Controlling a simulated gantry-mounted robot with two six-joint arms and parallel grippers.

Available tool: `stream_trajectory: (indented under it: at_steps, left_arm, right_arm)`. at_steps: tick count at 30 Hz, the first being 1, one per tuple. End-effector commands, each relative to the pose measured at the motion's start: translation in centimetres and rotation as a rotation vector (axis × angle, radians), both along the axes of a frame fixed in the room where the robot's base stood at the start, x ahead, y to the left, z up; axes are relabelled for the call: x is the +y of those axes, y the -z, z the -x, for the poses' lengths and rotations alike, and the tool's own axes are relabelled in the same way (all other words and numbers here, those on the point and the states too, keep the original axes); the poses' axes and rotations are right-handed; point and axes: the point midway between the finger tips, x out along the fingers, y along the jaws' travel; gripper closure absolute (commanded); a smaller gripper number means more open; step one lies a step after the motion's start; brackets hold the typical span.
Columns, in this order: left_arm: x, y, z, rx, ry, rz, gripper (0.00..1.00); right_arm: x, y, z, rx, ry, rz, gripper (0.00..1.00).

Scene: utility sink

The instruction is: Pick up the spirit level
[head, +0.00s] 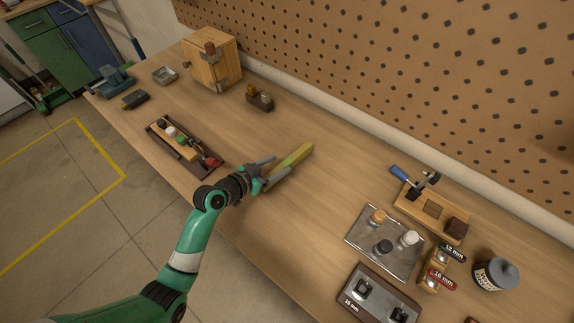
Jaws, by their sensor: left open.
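The spirit level (293,158) is a yellow-green bar lying on the wooden bench near the middle of the head view. My left gripper (272,174) is at its near, lower-left end. The gripper is open, with its fingers around or just beside that end; I cannot tell whether they touch it. The fingers hide part of the near end. My right gripper is not in the view.
A dark tray (161,137) with several small items lies to the left. A wooden cabinet (212,62) stands at the back left. A metal plate with knobs (365,247) and a wooden block holder (410,212) are at right. The bench around the level is clear.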

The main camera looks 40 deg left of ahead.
Motion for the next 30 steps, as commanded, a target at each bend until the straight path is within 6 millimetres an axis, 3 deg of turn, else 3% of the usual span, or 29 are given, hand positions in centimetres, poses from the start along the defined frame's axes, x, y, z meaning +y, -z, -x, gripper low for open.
stream_trajectory:
  at_steps: [9,17,27,30]
  left_arm:
    - [-0.6,2.2,-4.1,0.0,0.001,-0.001,0.35]
    - [-0.6,2.2,-4.3,0.001,0.001,0.0,0.37]
    - [-0.6,2.2,-4.3,0.0,0.0,0.0,0.98]
    - [-0.6,2.2,-4.3,0.001,0.0,0.0,1.0]
  right_arm:
    - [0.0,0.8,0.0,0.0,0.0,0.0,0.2]
    - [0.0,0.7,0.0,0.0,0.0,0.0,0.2]
    - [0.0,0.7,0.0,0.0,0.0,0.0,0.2]
    - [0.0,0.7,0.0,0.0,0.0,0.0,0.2]
